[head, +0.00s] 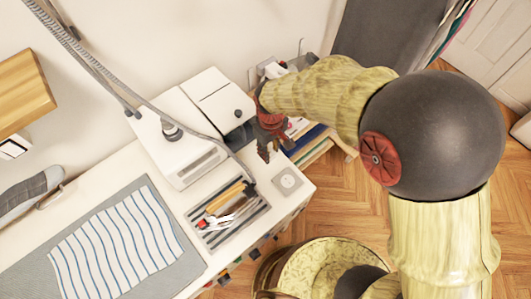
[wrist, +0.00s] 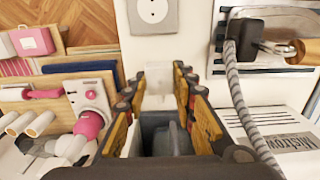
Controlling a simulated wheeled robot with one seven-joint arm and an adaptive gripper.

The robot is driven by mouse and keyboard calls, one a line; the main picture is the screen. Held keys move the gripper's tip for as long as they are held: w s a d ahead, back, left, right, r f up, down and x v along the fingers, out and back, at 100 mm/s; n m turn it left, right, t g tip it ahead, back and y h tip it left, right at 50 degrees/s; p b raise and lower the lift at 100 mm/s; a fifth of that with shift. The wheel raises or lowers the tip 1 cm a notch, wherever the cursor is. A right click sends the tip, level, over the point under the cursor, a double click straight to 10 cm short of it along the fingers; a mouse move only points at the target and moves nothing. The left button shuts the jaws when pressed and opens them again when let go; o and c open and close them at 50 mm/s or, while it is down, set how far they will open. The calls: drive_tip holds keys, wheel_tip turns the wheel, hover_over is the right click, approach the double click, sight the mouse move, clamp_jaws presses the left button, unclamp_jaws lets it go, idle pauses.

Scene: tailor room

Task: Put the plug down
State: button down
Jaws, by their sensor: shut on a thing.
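My gripper (head: 266,148) hangs over the back right end of the white table in the head view, beside the white machine. The wrist view shows its yellow-padded fingers (wrist: 158,95) on either side of a small pale block (wrist: 158,84), which appears to be the plug. The fingers are shut on it. A dark grey part lies deeper between the fingers. I cannot tell what it is. The plug cannot be made out in the head view. A square socket plate (head: 288,181) lies on the table just in front of the gripper; it also shows in the wrist view (wrist: 155,10).
A striped tool tray (head: 232,216) and a striped cloth (head: 118,247) lie to the left. The white machine (head: 185,135) with its grey hose stands close to the gripper. A shelf with books (head: 307,143) and pink items lies beyond the table edge.

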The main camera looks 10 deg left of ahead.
drive_tip(key=f, duration=0.1)
drive_tip(key=w+a+f, duration=0.1)
drive_tip(key=w+f, duration=0.1)
drive_tip(key=shift+w+a+f+b, duration=0.25)
drive_tip(key=shift+a+f+b, duration=0.05)
drive_tip(key=shift+a+f, duration=0.1)
drive_tip(key=shift+f+b, duration=0.3)
drive_tip(key=shift+f, duration=1.2)
drive_tip(key=shift+f, duration=0.35)
drive_tip(key=shift+f+b, duration=0.25)
drive_tip(key=shift+b, duration=0.05)
drive_tip(key=c, duration=1.6)
unclamp_jaws()
drive_tip(key=shift+o, duration=0.7)
wheel_tip(320, 180, up, 13)
drive_tip(key=p, duration=0.2)
drive_tip(key=shift+r, duration=0.15)
